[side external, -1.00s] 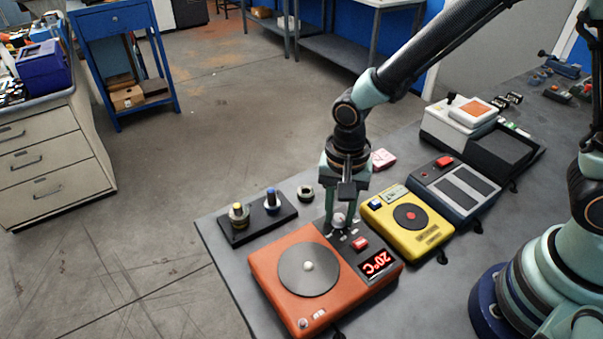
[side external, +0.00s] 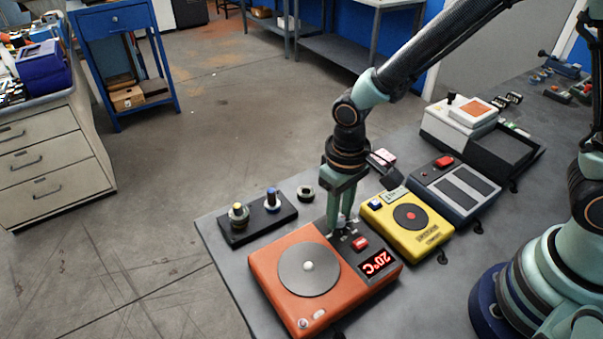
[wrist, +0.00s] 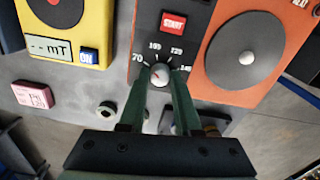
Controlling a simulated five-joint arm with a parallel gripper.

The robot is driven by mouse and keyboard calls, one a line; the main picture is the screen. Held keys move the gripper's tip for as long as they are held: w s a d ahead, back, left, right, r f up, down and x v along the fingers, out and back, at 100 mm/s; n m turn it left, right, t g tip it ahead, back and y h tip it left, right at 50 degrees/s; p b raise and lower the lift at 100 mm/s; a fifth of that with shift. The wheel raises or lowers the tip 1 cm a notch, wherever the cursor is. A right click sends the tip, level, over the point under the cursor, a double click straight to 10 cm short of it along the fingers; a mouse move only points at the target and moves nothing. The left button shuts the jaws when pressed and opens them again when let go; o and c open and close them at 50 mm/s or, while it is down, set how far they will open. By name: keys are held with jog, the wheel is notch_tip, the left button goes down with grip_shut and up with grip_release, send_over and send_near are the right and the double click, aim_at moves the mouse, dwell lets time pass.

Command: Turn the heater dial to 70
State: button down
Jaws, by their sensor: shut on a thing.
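The orange heater (side external: 262,280) stands at the front of the bench with a round grey plate (side external: 296,281) on top. Its display (side external: 376,263) reads 20°C, upside down in the side view. The round heater dial (wrist: 160,73) is pale, with printed numbers around it; 70 (wrist: 137,58) is at its left in the wrist view. My gripper (side external: 340,228) points down at the dial panel. Its fingers stand on either side of the dial and are shut on it. A small red mark shows on the dial, but its exact setting is hard to read.
A red START button (wrist: 173,22) sits close to the dial. A yellow device (side external: 385,222) stands beside the heater. A dark holder (side external: 257,222) with two capped pieces and a loose ring (side external: 306,193) are behind the heater.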

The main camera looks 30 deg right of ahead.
jog(key=shift+n, duration=1.4)
jog(key=c, duration=0.6)
grip_release()
jog(key=shift+r, duration=0.15)
notch_tip(320, 180, up, 12)
jog(key=s+d+r+m+t, duration=0.1)
jog(key=d+r+m+t, duration=0.1)
jog(key=d, duration=0.5)
jog(key=s+d+r+m+t, duration=0.2)
jog(key=d+r, duration=0.3)
jog(key=d, duration=0.3)
jog(key=shift+d+r+t, duration=0.2)
jog(key=shift+d+t, duration=0.05)
jog(key=shift+t, duration=0.55)
